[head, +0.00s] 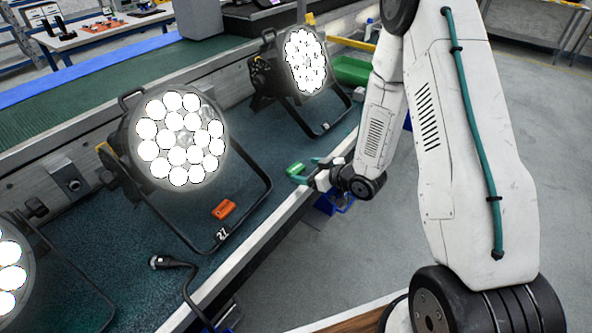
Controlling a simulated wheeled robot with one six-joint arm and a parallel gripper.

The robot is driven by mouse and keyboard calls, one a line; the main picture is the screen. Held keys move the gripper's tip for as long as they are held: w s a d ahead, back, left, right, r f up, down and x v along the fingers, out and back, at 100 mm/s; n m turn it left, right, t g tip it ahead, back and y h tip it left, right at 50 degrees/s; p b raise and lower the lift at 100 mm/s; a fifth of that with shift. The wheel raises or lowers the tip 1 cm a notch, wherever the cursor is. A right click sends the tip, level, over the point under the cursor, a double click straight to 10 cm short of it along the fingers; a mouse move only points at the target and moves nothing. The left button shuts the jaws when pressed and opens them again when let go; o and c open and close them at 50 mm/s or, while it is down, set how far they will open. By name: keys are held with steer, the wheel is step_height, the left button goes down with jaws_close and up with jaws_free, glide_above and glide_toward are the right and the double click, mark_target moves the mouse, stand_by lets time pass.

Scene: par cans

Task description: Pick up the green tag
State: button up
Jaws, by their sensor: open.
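The green tag (295,169) is a small bright green piece at the front part of the dark bench top, between the middle lamp and the far lamp. My gripper (308,172) is open, with teal fingers, and reaches in from the right over the bench's front edge. Its fingertips are right by the tag. I cannot tell whether the tag lies between them or just beyond them. No other thing shows in the gripper.
Par can lamps, lit white, stand on the bench: one in the middle (180,140), one farther back (305,62), one cut off at left (10,275). An orange tag (223,209) lies by the middle lamp's bracket. A black cable (178,264) hangs over the front edge.

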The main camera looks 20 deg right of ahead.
mark_target(297, 168)
steer(key=x, duration=0.4)
steer(key=shift+d+f, duration=0.1)
steer(key=c, duration=1.1)
steer(key=shift+o, duration=0.2)
